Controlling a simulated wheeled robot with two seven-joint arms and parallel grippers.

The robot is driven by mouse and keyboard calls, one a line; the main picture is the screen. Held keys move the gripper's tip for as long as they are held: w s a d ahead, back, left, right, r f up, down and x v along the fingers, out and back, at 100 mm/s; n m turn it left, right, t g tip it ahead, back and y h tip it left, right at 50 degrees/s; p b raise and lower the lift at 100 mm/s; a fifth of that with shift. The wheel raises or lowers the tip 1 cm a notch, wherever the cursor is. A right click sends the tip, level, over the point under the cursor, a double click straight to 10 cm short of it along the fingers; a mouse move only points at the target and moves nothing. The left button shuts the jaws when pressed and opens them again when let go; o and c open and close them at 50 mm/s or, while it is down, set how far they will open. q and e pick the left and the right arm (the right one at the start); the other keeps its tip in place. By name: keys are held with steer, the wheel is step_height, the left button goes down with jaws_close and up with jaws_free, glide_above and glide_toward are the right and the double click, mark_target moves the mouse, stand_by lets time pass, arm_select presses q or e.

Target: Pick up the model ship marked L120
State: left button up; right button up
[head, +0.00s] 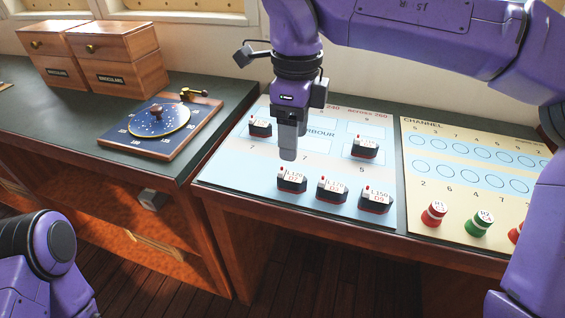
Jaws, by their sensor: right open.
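The model ship marked L120 (291,182) is small and dark-hulled with a white marked top. It sits upright near the front edge of the harbour board (230,172). My right gripper (288,155) points down just above and behind it in the picture. It is open with nothing seen in it; the finger gap is hardly visible from this side. Two like ships stand in a row to its right: a middle one (331,192), which seems to read L170, and one marked L150 (375,202). My left arm shows at the lower left; its gripper is out of view.
Two more ships, one at the back left (260,128) and one at the back right (365,149), stand on the board. A channel board (470,180) with red and green buoys lies to the right. A chart instrument (160,120) and wooden drawer boxes (117,62) are on the left counter.

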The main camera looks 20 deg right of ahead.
mark_target(291, 176)
step_height(291, 176, down, 10)
steer(key=shift+s+a+r+b, duration=0.1)
steer(key=shift+a+r+b, duration=0.05)
steer(key=shift+b, duration=0.4)
steer(key=c, duration=1.1)
